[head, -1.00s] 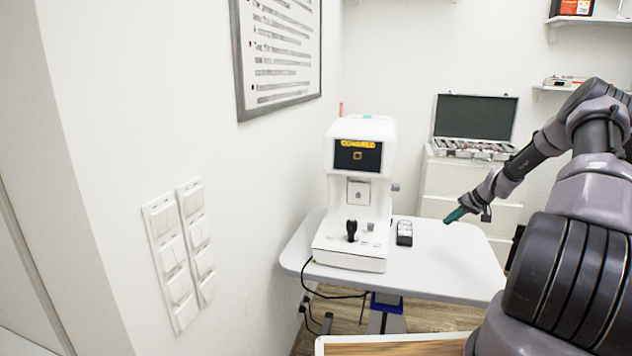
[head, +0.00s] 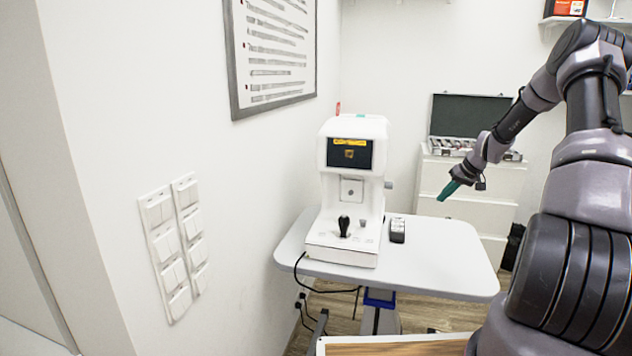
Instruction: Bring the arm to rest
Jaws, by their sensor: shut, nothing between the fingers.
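My gripper (head: 447,190) is at the end of my raised arm, right of centre in the head view. Its teal fingertips point down and to the left and are shut with nothing between them. It shows in front of the white drawer cabinet, above the right part of the grey-white table (head: 450,262). It looks clear of the table top. My arm is bent, coming in from the right edge of the view.
A white eye-test machine (head: 350,210) with a black joystick stands on the table. A small dark remote-like device (head: 397,230) lies beside it. Behind are the cabinet (head: 436,180) and an open lens case (head: 468,118). Wall switches (head: 173,245) are at left. The table's right part is clear.

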